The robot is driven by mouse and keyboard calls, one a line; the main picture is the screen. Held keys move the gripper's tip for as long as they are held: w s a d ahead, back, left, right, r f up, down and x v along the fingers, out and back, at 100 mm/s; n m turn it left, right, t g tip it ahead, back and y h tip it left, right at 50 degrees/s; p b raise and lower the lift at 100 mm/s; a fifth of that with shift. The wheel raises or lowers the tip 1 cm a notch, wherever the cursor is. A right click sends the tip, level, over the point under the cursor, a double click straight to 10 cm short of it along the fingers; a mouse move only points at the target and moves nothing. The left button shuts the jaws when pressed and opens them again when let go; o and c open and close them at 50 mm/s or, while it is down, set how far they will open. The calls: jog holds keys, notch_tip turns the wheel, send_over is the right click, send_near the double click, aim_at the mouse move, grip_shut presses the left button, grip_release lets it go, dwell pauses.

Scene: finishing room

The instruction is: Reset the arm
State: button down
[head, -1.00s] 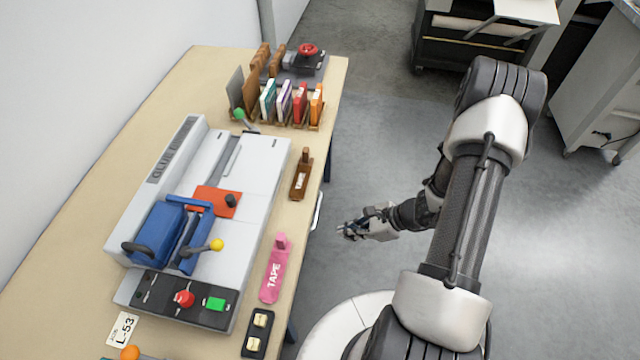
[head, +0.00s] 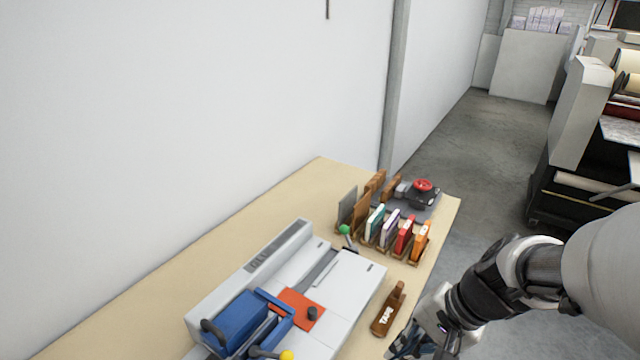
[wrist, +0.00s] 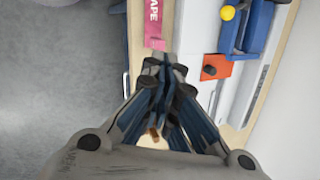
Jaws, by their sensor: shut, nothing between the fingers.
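My gripper (head: 418,342) is at the bottom edge of the head view, near the table's front edge and just right of the brown labelled holder (head: 388,308). The picture cuts it off there. In the wrist view its dark fingers (wrist: 166,75) come together at the tips. They are shut and hold nothing. My arm reaches in from the right of the head view.
The grey machine (head: 345,295) with a blue clamp (head: 245,318) and orange pad (head: 298,308) stands on the wooden table (head: 290,196). Coloured upright blocks (head: 405,235) stand at its far end. A pink tape item (wrist: 154,28) lies ahead of the fingertips. Floor is open beyond the table.

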jog(key=s+r+n+t+h, duration=0.3)
jog(key=s+r+n+h, duration=0.1)
jog(key=s+r+n, duration=0.4)
jog(key=shift+s+r+n+h, duration=0.3)
jog(key=shift+s+r+h, duration=0.1)
jog(key=shift+s+r, duration=0.7)
